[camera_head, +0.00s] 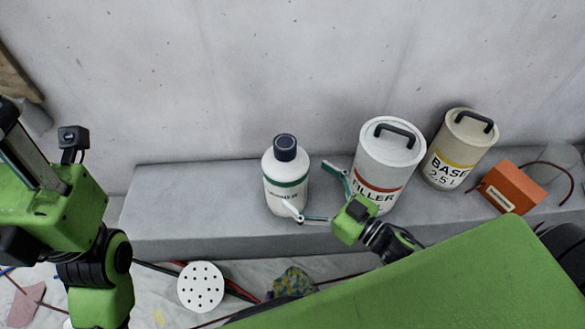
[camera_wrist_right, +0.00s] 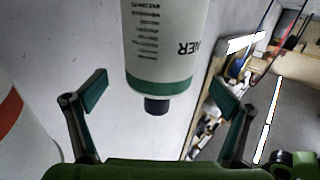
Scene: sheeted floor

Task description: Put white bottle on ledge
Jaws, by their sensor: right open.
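The white bottle (camera_head: 286,172) has a dark cap and a green band. It stands upright on the grey ledge (camera_head: 190,195), against the wall. My right gripper (camera_head: 312,190) is open and empty at the bottle's right. One fingertip overlaps the bottle's lower front in the head view; the other is to its right, by the filler can. In the right wrist view the bottle (camera_wrist_right: 160,50) appears cap-down, lined up between the spread fingers (camera_wrist_right: 162,97); I cannot tell how deep it lies between them. My left arm shows at the left, but its fingers do not.
A white filler can (camera_head: 385,160) stands close behind my right gripper. Further right on the ledge are a beige base can (camera_head: 458,150) and an orange box (camera_head: 511,188). The ledge left of the bottle is clear. A white perforated disc (camera_head: 200,287) lies on the floor.

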